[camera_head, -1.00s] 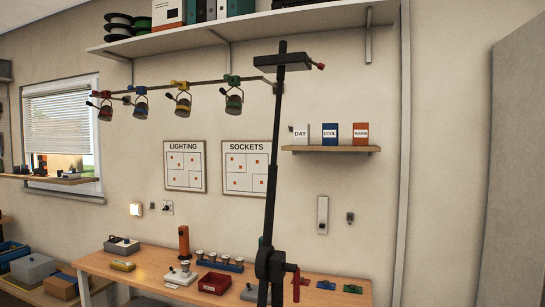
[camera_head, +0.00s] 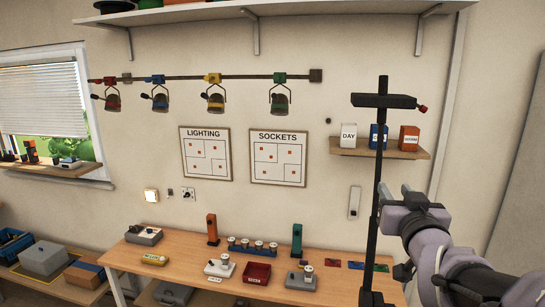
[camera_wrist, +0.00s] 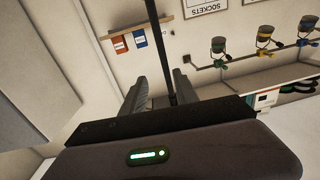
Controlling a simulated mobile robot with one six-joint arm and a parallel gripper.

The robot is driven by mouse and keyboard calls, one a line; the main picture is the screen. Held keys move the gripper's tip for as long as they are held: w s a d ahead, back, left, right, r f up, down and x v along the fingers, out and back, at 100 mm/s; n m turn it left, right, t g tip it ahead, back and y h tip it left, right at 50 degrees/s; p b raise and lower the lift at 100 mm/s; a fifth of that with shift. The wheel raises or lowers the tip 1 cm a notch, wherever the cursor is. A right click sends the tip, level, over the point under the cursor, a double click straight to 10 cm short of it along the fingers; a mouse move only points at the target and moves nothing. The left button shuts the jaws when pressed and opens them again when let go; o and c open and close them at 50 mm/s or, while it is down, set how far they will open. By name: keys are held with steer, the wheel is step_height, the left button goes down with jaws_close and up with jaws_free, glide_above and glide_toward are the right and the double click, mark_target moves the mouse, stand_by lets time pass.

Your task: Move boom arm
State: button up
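The boom arm stands as a tall black pole (camera_head: 378,160) with a black crossbar (camera_head: 384,101) near its top and a red knob (camera_head: 422,108) at the crossbar's right end. My gripper (camera_head: 391,194) reaches in from the right at the pole's middle height. In the wrist view, the pole (camera_wrist: 157,35) runs down between the two spread fingers of my gripper (camera_wrist: 160,78). Gaps show between fingers and pole, so it appears open. The pole's lower end is out of frame.
Behind the pole are a small shelf (camera_head: 350,150) with DAY and other boxes and a lamp rail (camera_head: 230,77). Bare wall shows right of the small shelf.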

mark_target(379, 172)
steer(key=p+x, duration=0.1)
steer(key=x, duration=0.6)
steer(key=p+x, duration=0.1)
steer(key=x, duration=0.3)
steer(key=shift+w+a+p, duration=0.3)
steer(key=shift+w, duration=0.15)
steer(key=shift+w+a, duration=0.1)
steer(key=shift+w, duration=0.2)
steer(key=shift+s, duration=0.1)
steer(key=shift+c, duration=0.3)
jaws_close()
